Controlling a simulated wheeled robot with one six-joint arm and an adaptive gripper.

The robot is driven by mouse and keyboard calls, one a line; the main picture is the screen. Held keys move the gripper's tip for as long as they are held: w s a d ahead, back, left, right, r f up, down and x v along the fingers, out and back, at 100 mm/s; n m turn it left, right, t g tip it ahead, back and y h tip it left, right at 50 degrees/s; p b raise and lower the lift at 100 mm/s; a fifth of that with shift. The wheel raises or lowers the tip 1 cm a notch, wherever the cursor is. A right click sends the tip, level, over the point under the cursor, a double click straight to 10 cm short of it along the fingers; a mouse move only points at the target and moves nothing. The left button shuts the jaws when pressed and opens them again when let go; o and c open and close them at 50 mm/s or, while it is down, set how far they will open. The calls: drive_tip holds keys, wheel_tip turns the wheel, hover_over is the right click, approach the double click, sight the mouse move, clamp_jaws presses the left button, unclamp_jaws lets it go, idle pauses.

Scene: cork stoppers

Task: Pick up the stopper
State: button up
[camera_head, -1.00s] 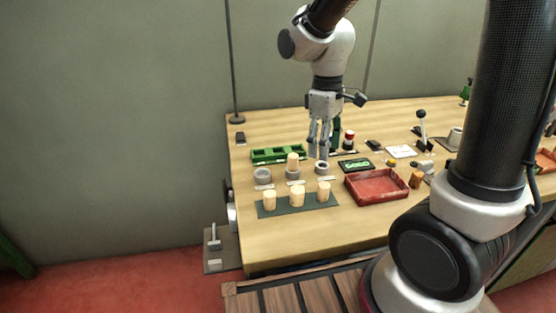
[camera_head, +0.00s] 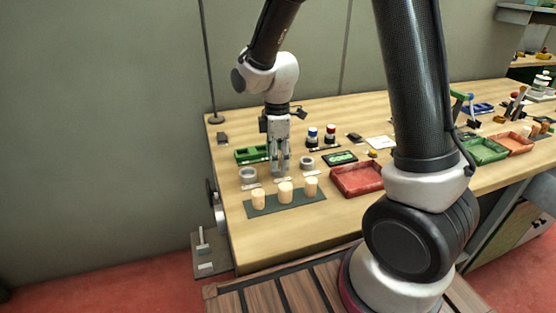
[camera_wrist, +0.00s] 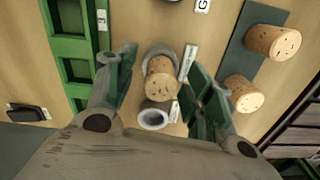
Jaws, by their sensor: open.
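A cork stopper (camera_wrist: 160,78) stands in the middle grey ring (camera_wrist: 158,52) in the wrist view. My gripper (camera_wrist: 160,65) is open, with one finger on each side of this stopper; I cannot tell whether either finger touches it. In the head view my gripper (camera_head: 280,169) points down over the middle of the ring row and mostly hides the stopper there. Three more cork stoppers, left (camera_head: 258,199), middle (camera_head: 286,191) and right (camera_head: 311,186), stand on a dark mat (camera_head: 272,209) in front of the rings.
Empty grey rings stand left (camera_head: 248,175) and right (camera_head: 307,163) of my gripper. A green tray (camera_head: 250,154) lies behind them; it is close to one finger in the wrist view (camera_wrist: 70,48). A red tray (camera_head: 357,180) stands to the right. The front table edge is clear.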

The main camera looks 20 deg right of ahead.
drive_tip(key=shift+f, duration=0.25)
drive_tip(key=c, duration=0.8)
wheel_tip(320, 180, up, 10)
drive_tip(key=shift+r, duration=0.1)
